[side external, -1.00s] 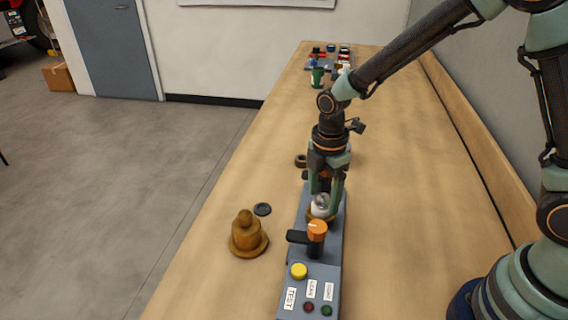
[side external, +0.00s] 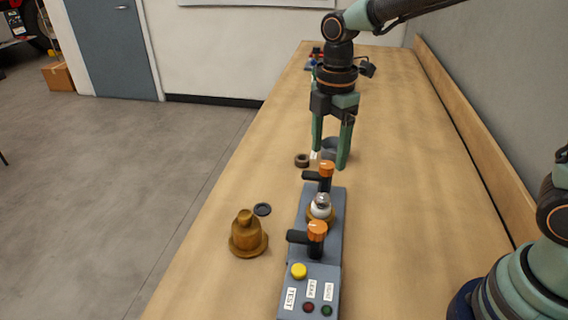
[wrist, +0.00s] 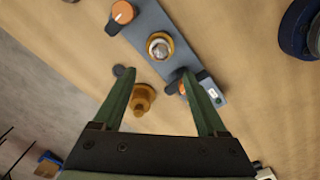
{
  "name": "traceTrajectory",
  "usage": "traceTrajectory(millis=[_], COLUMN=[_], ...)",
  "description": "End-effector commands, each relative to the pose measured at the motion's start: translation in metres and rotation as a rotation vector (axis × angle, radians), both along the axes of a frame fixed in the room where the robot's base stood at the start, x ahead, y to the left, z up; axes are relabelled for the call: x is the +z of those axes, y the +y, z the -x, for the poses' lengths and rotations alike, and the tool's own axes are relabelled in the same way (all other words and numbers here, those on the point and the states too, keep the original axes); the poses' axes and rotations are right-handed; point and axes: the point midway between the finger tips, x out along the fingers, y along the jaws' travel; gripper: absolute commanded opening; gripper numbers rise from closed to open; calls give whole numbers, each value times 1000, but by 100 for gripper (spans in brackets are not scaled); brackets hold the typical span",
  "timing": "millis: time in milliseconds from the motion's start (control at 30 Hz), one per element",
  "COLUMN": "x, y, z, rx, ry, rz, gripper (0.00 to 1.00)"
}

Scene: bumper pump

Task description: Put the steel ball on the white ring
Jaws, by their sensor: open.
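The shiny steel ball (side external: 321,198) sits on the white ring (side external: 319,211), which lies in a brass seat on the grey fixture (side external: 333,251). The ball also shows from above in the wrist view (wrist: 160,44), with the white ring around its lower edge. My gripper (side external: 330,161) is open and empty, raised above and beyond the ball, with its fingers pointing down. In the wrist view the fingertips (wrist: 156,72) are spread wide, with nothing between them.
Orange-knobbed clamps stand on the fixture before (side external: 317,233) and behind (side external: 326,170) the ball. A brass bell-shaped part (side external: 247,236), a black ring (side external: 262,209) and a brown ring (side external: 302,160) lie left.

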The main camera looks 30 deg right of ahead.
Motion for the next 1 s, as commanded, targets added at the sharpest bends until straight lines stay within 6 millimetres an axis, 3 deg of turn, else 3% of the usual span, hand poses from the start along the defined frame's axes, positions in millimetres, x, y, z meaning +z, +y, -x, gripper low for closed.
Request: traceTrajectory(millis=[167, 267, 500, 700, 833, 1000], x=[13, 24, 57, 68, 69, 68], y=[-3, -12, -51, -78, -89, -96], z=[2, 9, 42, 74, 88, 96], rx=[-35, -152, -691, -1147, -1367, -1514], ry=[-13, -49, -205, -315, -359, -385], rz=[-3, -15, -107, -235, -316, -378], gripper=[75, 75, 75, 75, 75, 75])
